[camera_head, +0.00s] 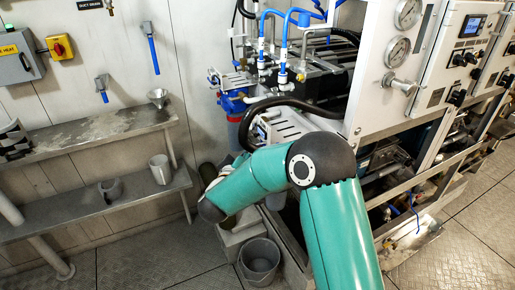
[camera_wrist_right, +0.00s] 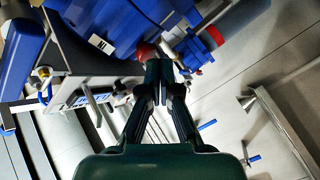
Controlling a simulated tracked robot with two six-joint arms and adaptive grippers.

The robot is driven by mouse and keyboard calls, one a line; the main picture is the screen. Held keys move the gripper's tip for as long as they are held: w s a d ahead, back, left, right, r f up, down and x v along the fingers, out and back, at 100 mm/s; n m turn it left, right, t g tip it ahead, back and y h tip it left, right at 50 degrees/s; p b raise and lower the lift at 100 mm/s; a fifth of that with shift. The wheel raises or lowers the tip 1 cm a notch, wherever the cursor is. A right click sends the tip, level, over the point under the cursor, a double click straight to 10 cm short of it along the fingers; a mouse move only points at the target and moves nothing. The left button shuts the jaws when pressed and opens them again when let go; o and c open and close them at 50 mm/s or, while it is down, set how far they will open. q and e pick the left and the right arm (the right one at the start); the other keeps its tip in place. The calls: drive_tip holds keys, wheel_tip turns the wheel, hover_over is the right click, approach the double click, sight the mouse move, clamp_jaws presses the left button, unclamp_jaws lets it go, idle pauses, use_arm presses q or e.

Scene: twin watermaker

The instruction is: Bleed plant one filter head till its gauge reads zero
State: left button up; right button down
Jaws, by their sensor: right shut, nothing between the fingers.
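A blue filter head (camera_head: 232,103) sits at the left end of the machine in the head view. In the right wrist view, a large blue body (camera_wrist_right: 115,20) with a small white label fills the top. A red knob (camera_wrist_right: 147,51) on it lies right by the tips of my right gripper (camera_wrist_right: 160,72), whose fingers are together with nothing held. I cannot tell whether they touch the knob. In the head view, my right forearm hides that gripper. Two round gauges (camera_head: 397,52) are on the white panel; their readings are too small to tell. My left gripper is not in view.
A grey bucket (camera_head: 260,259) stands on the floor below the machine's left end. A black hose (camera_head: 285,102) and blue pipes (camera_head: 285,35) crowd the machine's left end. Two wall shelves (camera_head: 90,133) hold a funnel and cups. The floor between shelves and machine is partly free.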

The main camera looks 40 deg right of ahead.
drive_tip(key=shift+s+d, duration=0.1)
drive_tip(key=shift+d, duration=0.4)
idle(2.8)
drive_tip(key=shift+a, duration=0.15)
drive_tip(key=shift+w+a+p, duration=0.2)
drive_tip(key=shift+a+p, duration=0.15)
drive_tip(key=shift+a, duration=0.4)
drive_tip(key=shift+a, duration=0.15)
drive_tip(key=a, duration=0.2)
drive_tip(key=w+a+p, duration=0.1)
drive_tip(key=a, duration=0.1)
drive_tip(key=shift+w+a, duration=0.1)
drive_tip(key=shift+a, duration=0.2)
drive_tip(key=shift+d, duration=0.1)
